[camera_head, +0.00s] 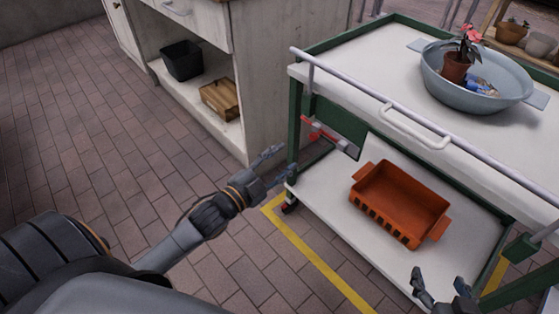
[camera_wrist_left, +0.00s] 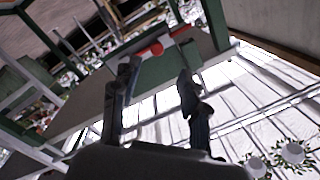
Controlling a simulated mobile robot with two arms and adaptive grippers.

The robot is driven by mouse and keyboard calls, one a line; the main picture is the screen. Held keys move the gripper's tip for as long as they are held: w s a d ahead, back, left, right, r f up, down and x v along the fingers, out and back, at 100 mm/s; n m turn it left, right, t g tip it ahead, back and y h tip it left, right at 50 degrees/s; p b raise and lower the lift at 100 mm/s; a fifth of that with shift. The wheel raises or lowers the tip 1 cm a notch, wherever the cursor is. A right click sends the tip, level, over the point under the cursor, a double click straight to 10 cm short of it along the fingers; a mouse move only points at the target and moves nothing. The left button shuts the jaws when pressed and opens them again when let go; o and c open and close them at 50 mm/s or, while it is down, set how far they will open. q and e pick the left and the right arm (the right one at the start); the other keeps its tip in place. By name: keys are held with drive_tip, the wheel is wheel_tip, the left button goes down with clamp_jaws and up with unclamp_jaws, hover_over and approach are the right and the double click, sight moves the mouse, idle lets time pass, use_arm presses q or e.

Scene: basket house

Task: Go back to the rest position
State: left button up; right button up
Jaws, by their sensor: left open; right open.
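My left gripper (camera_head: 279,165) is open and empty in the head view, in front of the left end of the green-framed cart. It also shows in the left wrist view (camera_wrist_left: 160,85), with its two fingers apart and nothing between them. My right gripper (camera_head: 440,285) is at the bottom right of the head view, open and empty, near the cart's lower shelf. Only its fingers and part of its body show there.
The cart (camera_head: 350,73) carries a grey basin (camera_head: 445,88) with a potted plant (camera_head: 458,65). An orange basket (camera_head: 400,203) sits on its lower shelf. A white cabinet (camera_head: 270,70) holds a black bin (camera_head: 182,60) and a wooden crate (camera_head: 220,99). The brick floor at left is clear.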

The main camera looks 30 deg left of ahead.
use_arm(q)
drive_tip(key=shift+s, duration=0.3)
